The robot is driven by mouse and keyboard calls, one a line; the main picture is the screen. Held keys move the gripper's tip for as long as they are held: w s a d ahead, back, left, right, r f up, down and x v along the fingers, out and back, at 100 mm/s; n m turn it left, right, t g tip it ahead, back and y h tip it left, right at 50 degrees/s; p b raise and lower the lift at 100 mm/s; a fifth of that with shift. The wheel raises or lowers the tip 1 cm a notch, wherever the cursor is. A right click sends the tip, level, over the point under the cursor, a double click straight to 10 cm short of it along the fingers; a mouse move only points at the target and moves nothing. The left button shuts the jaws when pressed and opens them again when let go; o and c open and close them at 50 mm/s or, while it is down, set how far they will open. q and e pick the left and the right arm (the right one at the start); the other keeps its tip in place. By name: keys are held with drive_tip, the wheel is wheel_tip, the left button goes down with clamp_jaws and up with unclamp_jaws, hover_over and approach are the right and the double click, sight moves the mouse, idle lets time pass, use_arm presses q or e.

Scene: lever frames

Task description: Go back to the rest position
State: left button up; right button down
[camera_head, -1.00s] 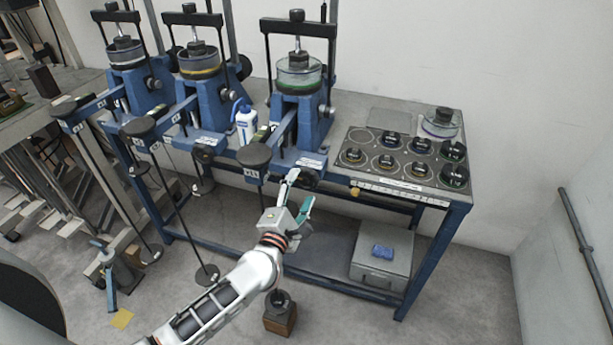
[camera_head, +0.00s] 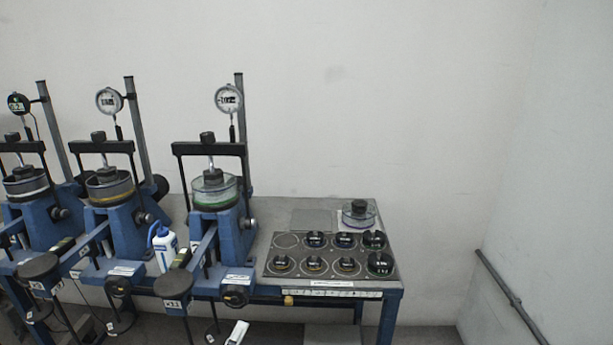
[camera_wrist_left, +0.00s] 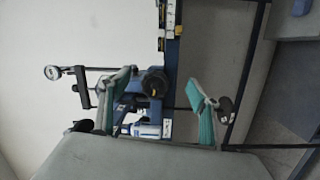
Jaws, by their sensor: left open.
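My left gripper (camera_wrist_left: 160,77) is open in the left wrist view, its two green-padded fingers apart with nothing held between them. A blue lever frame and a white bottle (camera_wrist_left: 147,130) show behind the fingers, seen sideways. In the head view only a pale tip of my left gripper (camera_head: 237,333) shows at the bottom edge, below the front of the nearest blue lever frame (camera_head: 230,235). The rest of that arm is out of the picture. My right gripper is not in view.
Two more lever frames (camera_head: 125,230) (camera_head: 38,225) stand to the left. The white bottle (camera_head: 164,248) stands between two frames. A dark board (camera_head: 290,262) with several round weights lies on the bench's right part, with a clear dish (camera_head: 371,219) behind it. Floor right of the bench is clear.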

use_arm(q)
drive_tip(key=s+a+f+m+g, duration=0.2)
drive_tip(key=s+f+m+g, duration=0.1)
drive_tip(key=s+f+m, duration=0.5)
drive_tip(key=s+a+f+m+g+y, duration=0.1)
drive_tip(key=s+f+m+g, duration=0.3)
drive_tip(key=s+f+m, duration=0.5)
drive_tip(key=shift+s+a+m, duration=0.4)
drive_tip(key=shift+s+a, duration=0.05)
drive_tip(key=shift+s, duration=0.7)
